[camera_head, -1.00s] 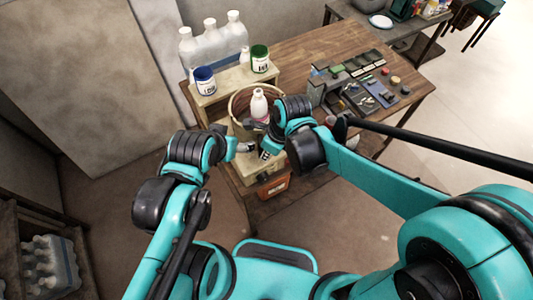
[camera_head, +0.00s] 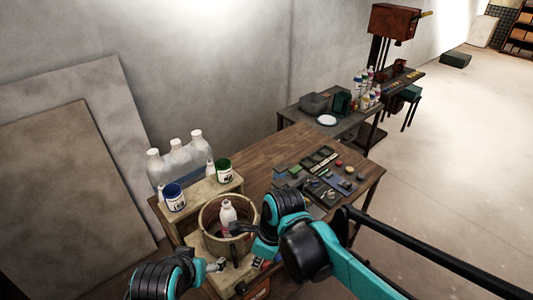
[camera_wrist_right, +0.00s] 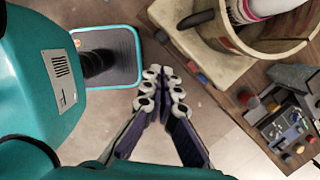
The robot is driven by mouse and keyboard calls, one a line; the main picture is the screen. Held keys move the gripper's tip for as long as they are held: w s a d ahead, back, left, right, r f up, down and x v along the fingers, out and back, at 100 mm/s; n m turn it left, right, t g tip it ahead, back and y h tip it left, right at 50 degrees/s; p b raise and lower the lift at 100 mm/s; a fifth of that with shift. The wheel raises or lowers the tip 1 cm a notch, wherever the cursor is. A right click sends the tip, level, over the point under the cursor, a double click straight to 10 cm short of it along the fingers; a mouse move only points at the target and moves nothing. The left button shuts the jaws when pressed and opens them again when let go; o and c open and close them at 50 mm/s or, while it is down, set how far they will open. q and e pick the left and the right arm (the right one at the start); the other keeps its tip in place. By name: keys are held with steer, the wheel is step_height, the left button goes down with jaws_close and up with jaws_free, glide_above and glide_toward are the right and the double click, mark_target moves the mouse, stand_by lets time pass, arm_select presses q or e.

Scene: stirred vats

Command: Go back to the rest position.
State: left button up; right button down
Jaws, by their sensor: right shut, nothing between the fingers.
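My right gripper (camera_head: 257,263) hangs low in front of the work table, just below and right of the round tan vat (camera_head: 205,222). In the right wrist view its fingertips (camera_wrist_right: 165,76) meet, with nothing between them. They are over the floor, apart from the vat (camera_wrist_right: 222,40), which shows at the upper right. My left gripper (camera_head: 216,266) is in front of the vat, at the bottom of the head view. It is small and partly hidden, so I cannot tell whether it is open. A white bottle (camera_head: 228,212) stands inside the vat.
A blue-labelled tub (camera_head: 174,198) and a green-lidded tub (camera_head: 224,170) stand on a raised shelf behind the vat, near large clear bottles (camera_head: 176,156). Trays of small parts (camera_head: 327,188) lie on the table's right side. Open floor (camera_head: 440,170) lies to the right.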

steer(key=s+d+f+n+t+h+b, duration=0.1)
steer(key=d+f+n+t+b, duration=0.2)
steer(key=d+n, duration=0.7)
steer(key=s+d+f+n+t+h+b, duration=0.1)
steer(key=d+f+n+t+b, duration=0.2)
steer(key=d+n, duration=0.8)
steer(key=shift+s+d+f+h+b, duration=0.4)
steer(key=shift+f+b, duration=0.65)
steer(key=shift+b, duration=1.2)
